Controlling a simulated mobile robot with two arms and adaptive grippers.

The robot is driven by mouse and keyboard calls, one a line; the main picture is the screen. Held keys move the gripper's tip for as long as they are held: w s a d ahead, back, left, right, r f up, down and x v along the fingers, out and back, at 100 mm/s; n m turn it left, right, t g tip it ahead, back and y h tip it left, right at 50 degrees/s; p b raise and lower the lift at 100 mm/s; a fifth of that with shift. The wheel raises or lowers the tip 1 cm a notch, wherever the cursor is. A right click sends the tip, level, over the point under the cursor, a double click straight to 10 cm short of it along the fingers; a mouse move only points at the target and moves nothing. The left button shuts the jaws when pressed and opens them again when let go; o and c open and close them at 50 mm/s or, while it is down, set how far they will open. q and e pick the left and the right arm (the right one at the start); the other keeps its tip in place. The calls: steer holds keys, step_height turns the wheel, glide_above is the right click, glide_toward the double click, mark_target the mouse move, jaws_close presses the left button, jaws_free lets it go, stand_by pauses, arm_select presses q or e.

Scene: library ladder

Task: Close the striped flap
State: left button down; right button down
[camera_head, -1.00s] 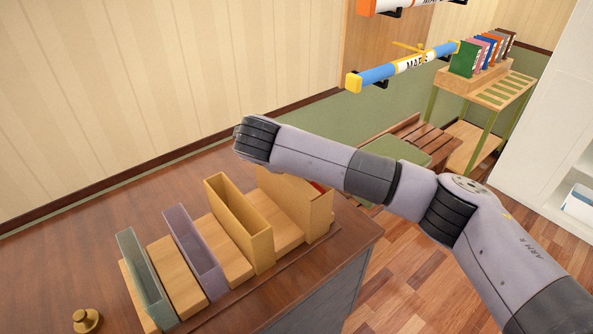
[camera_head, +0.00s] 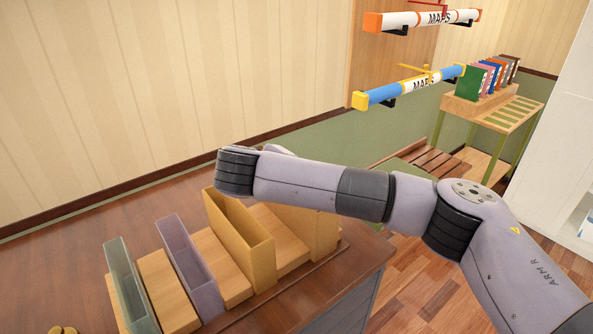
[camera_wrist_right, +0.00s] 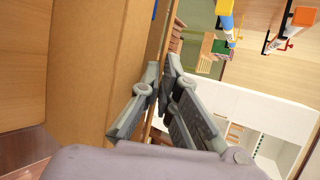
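I cannot make out a flap with clear stripes in either view. My right arm crosses the head view, and its forearm hides the gripper and part of the tan box at the right end of the row (camera_head: 322,232). In the right wrist view my right gripper (camera_wrist_right: 160,68) has its two grey fingers close together at the edge of a tan panel (camera_wrist_right: 105,70). A thin strip of that edge shows between the fingers. Whether they press on it I cannot tell.
A grey-green holder (camera_head: 128,285), a purple holder (camera_head: 190,268) and a yellow holder (camera_head: 240,240) stand on the dark wooden counter (camera_head: 85,240). Map tubes (camera_head: 412,87) hang on the wall. A cart with books (camera_head: 480,105), a slatted brown bench (camera_head: 437,160) and a white shelf (camera_head: 560,130) lie beyond.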

steer(key=c, duration=1.8)
jaws_free()
steer(key=shift+c, duration=0.2)
steer(key=shift+f, duration=0.1)
steer(key=v, duration=0.8)
